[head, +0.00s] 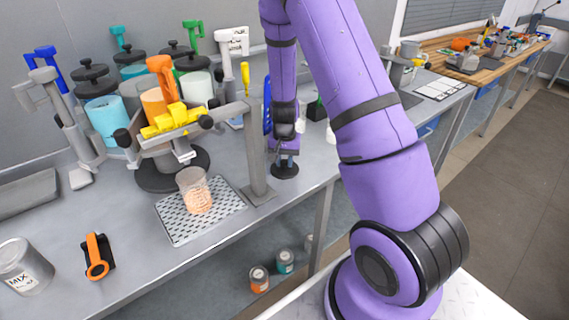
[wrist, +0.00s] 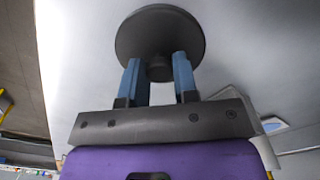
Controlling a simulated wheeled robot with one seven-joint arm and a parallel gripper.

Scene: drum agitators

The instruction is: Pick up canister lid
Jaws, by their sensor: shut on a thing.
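The dark grey round canister lid (wrist: 160,28) with a short knob (wrist: 159,70) shows at the top middle of the wrist view. The two blue fingers of my gripper (wrist: 158,64) are shut on the knob, one on each side. In the head view the lid (head: 285,172) is a small dark disc directly below my gripper (head: 284,150), at the table's right part, near its front edge. Whether the lid rests on the table or is just above it I cannot tell. The fingertips are hard to make out in the head view.
A grey post (head: 258,150) with an arm stands left of my gripper, beside a perforated tray (head: 171,223) with a clear beaker (head: 195,190) of orange contents. Several lidded canisters stand at the back left.

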